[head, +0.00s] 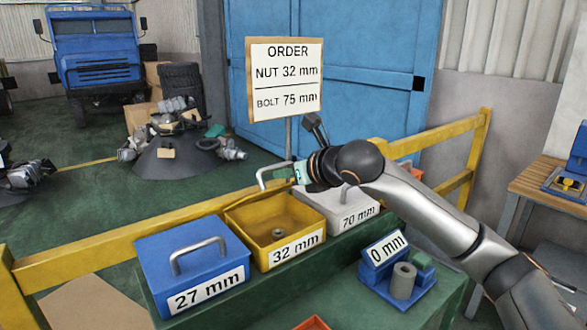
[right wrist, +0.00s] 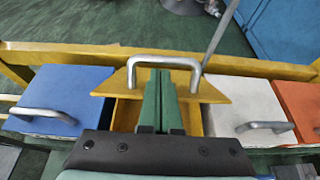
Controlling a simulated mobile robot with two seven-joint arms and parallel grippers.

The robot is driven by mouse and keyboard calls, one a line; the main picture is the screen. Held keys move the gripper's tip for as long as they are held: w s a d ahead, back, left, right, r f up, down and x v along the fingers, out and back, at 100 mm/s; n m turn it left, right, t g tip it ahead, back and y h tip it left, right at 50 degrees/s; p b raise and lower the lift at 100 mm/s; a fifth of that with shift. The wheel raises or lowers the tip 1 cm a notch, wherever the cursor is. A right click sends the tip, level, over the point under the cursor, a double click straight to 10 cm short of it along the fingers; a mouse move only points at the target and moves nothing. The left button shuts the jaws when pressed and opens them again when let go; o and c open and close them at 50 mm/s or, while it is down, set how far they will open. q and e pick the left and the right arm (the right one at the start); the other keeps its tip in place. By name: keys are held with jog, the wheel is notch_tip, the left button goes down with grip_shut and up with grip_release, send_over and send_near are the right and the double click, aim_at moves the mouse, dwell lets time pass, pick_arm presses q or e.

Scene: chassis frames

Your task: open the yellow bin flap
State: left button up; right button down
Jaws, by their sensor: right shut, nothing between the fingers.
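The yellow bin (head: 262,262), labelled 32 mm, stands between the blue and the white bin. Its flap is raised, and a grey nut (head: 278,234) shows inside. The flap shows as a yellow panel (right wrist: 214,92) in the right wrist view, with its grey handle (right wrist: 165,61) standing up at the far edge. My right gripper (head: 292,174) is at the handle, above the back of the open bin. Its green fingers (right wrist: 160,84) are shut with nothing between them, and their tips reach the handle's loop. Contact is unclear. My left gripper is out of view.
The blue 27 mm bin (head: 160,252) and the white 70 mm bin (head: 342,214) are closed. A yellow rail (head: 130,237) runs behind the bins. An order sign (head: 286,110) stands beyond it. A blue gauge block (head: 372,283) sits in front on the green bench.

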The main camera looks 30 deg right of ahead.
jog(key=shift+w, duration=0.1)
dwell(0.3)
jog(key=shift+w+r+g+p, duration=0.35)
jog(key=shift+r+p, duration=0.15)
jog(key=shift+p, duration=0.25)
jog(key=shift+w+a+r+g+p, duration=0.15)
jog(key=shift+w+r+g+p, duration=0.2)
jog(key=shift+w+r+p, duration=0.45)
jog(key=w+a+r+p, duration=0.1)
jog(key=w+r+p, duration=0.2)
jog(key=w, duration=0.6)
jog(key=shift+w+a+p, duration=0.15)
jog(key=shift+w+p, duration=0.05)
jog(key=shift+p, duration=0.4)
jog(key=shift+r, duration=0.15)
